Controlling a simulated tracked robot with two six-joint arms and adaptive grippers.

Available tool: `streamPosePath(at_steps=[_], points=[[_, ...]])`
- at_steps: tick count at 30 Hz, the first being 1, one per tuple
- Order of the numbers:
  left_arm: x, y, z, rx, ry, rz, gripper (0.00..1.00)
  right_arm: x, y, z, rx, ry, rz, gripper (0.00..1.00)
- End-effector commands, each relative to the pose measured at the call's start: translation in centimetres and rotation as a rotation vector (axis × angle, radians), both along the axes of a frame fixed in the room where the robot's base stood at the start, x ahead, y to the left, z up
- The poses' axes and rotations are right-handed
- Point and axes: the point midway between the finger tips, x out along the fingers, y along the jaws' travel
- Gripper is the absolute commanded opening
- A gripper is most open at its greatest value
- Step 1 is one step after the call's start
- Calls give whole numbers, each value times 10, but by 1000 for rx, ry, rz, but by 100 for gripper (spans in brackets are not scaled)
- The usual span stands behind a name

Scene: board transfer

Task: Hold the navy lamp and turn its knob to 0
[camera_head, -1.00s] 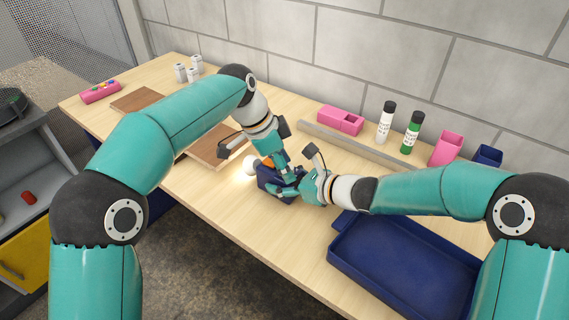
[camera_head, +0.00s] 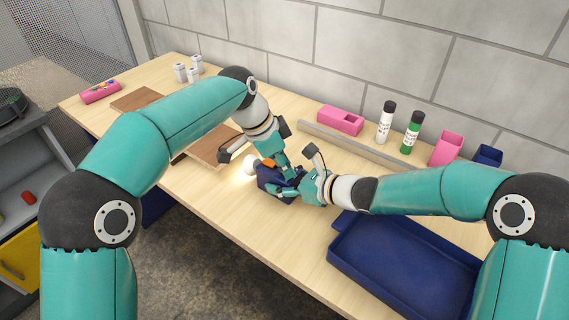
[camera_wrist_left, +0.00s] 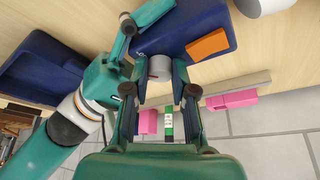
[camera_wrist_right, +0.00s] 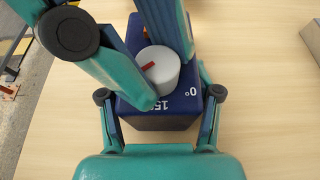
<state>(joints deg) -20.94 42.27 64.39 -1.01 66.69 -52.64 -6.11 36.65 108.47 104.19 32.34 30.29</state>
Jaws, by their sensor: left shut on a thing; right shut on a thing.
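The navy lamp (camera_head: 272,182) stands on the table with its bulb (camera_head: 249,165) glowing white. It has an orange part (camera_wrist_left: 208,45) and a pale grey round knob (camera_wrist_right: 158,72) with a red pointer mark. In the right wrist view, "0°" and a partly hidden number starting with "15" are printed beside the knob. The red mark points away from the "0°". My left gripper (camera_wrist_left: 160,80) is shut on the knob, its fingers on either side. My right gripper (camera_head: 300,187) is shut on the lamp's navy body, which also shows between its fingers in the right wrist view (camera_wrist_right: 158,122).
A navy tray (camera_head: 345,262) lies right of the lamp. A grey bar (camera_head: 355,147), pink box (camera_head: 341,120), two bottles (camera_head: 386,122) and small containers (camera_head: 446,149) line the wall side. Brown boards (camera_head: 208,148) lie to the left. The table front is clear.

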Motion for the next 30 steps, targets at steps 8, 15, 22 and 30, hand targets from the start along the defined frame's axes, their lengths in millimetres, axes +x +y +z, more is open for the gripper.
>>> streamPosePath(at_steps=[8,15,22,30], points=[[-6,-3,-1,3,8,206,0,0,-1,-3,-5,6,-3,20],[-8,-4,-1,4,9,431,0,1,-1,-3,-4,6,-4,20],[-10,-6,-1,5,10,640,0,1,-1,-3,-4,6,-5,20],[-10,-8,-1,5,12,830,0,1,-1,-3,-4,6,-7,19]])
